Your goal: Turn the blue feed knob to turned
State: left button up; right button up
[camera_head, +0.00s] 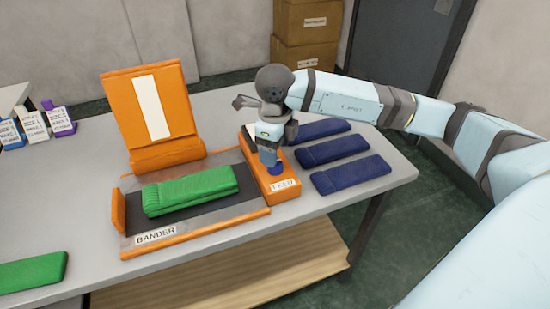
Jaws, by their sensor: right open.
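The blue feed knob (276,170) sits on an orange box labelled FEED (285,190), at the right side of the machine labelled BANDER (185,237). Only the lower part of the knob shows; my right gripper hides its top. My right gripper (270,158) points down directly over the knob, with its fingers at or around it. It is open; I cannot tell whether the fingers touch the knob. My left gripper is not in view.
A green folded knit (190,190) lies on the bander's dark bed, below a raised orange lid (120,100). Another green piece (33,272) lies at the front left. Several navy folded pieces (350,174) lie right of the feed box. Small labelled cartons (34,126) stand far left.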

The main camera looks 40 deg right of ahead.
notch_tip(320, 180, up, 9)
dwell(0.8)
